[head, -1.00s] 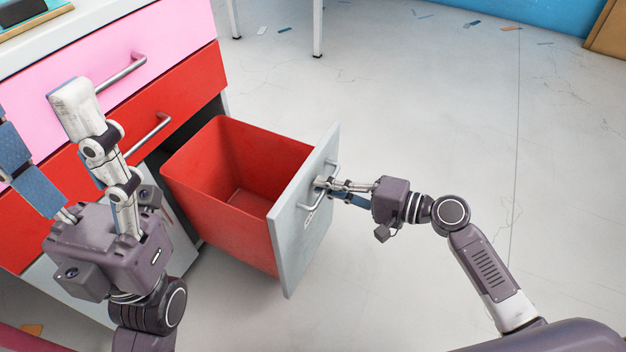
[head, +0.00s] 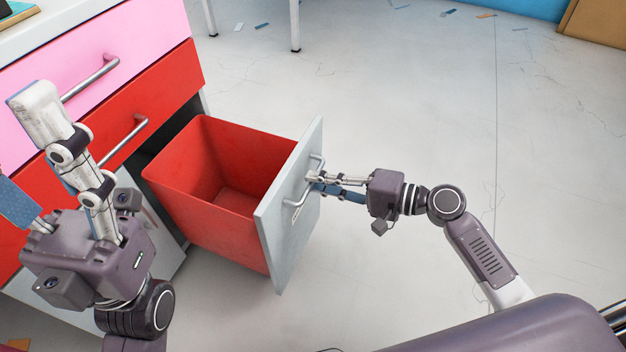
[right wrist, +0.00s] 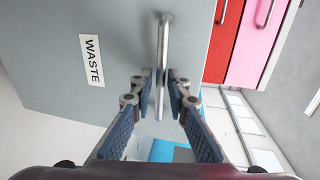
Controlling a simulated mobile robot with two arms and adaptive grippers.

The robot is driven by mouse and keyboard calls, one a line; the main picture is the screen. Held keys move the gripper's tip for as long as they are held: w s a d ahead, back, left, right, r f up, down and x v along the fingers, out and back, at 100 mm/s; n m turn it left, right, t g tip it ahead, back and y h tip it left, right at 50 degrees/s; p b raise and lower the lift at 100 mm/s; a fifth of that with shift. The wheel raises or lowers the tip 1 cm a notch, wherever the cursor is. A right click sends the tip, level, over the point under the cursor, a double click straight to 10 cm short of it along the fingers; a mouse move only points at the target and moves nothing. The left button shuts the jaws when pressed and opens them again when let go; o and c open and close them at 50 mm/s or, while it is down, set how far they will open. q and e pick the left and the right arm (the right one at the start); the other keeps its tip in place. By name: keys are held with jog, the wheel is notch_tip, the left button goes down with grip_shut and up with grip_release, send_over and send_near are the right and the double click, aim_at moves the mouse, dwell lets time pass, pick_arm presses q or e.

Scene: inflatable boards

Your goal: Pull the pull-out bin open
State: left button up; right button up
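The pull-out bin is a red tub (head: 215,205) with a grey front panel (head: 290,215). It stands well out of the cabinet, its open top showing and its inside empty. My right gripper (head: 316,182) is at the bar handle (head: 308,188) on the panel's outer face. In the right wrist view the blue-padded fingers (right wrist: 161,82) close in on both sides of the upright-looking handle (right wrist: 162,50), near a "WASTE" label (right wrist: 91,60). My left gripper (head: 18,150) is open and empty in front of the drawers; one finger runs out of frame.
The cabinet has a red drawer (head: 175,88) and a pink drawer (head: 150,35), both shut, with bar handles. Open grey floor (head: 400,110) lies right of the bin. White table legs (head: 294,25) stand at the back.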

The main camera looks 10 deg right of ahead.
jog(key=v, duration=1)
jog(key=shift+s+d, duration=0.15)
